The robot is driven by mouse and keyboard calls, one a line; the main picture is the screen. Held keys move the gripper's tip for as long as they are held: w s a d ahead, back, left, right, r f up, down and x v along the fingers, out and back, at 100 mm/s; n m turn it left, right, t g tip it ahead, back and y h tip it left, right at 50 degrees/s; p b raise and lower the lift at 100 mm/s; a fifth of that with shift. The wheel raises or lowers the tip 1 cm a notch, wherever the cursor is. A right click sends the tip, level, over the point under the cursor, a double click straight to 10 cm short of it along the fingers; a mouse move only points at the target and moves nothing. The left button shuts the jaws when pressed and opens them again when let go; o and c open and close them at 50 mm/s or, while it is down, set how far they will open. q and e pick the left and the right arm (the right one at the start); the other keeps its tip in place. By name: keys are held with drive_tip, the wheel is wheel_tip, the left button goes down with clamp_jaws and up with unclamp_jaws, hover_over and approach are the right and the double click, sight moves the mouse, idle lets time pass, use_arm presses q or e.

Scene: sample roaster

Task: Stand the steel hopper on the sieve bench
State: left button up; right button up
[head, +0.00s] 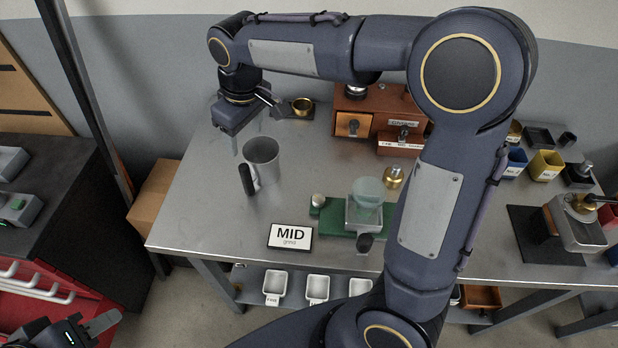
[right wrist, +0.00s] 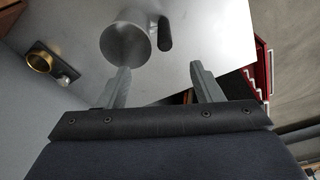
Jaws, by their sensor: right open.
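A steel vessel (head: 262,158) with a black handle, which I take as the steel hopper, stands upright on the grey metal bench (head: 205,190). It also shows in the right wrist view (right wrist: 125,45), its handle (right wrist: 164,33) between the lines of the two fingers. My right gripper (head: 249,140) is open and empty, just behind the vessel in the head view. It shows open in the right wrist view (right wrist: 160,68) too; whether a finger touches the vessel cannot be told. My left gripper (head: 92,327) is at the bottom left, far from the vessel, its opening unclear.
A MID sign (head: 290,237) and a green stand (head: 335,218) with a clear-domed part stand at the bench's front. A wooden drawer box (head: 352,124) and a brass cup (head: 302,106) are at the back. My right arm hides part of the bench's right side.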

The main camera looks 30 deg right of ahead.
drive_tip(key=s+d+r+m+t+y, duration=0.15)
drive_tip(key=s+d+m, duration=0.25)
drive_tip(key=s+d, duration=0.6)
drive_tip(key=s+a+f+m+t, duration=0.1)
drive_tip(key=s+f+m, duration=0.1)
drive_tip(key=s, duration=0.5)
drive_tip(key=s+f+m+t+y, duration=0.1)
drive_tip(key=s, duration=0.5)
drive_tip(key=shift+s+a+f+m, duration=0.35)
drive_tip(key=shift+f+m, duration=0.05)
drive_tip(key=shift+t+y, duration=0.25)
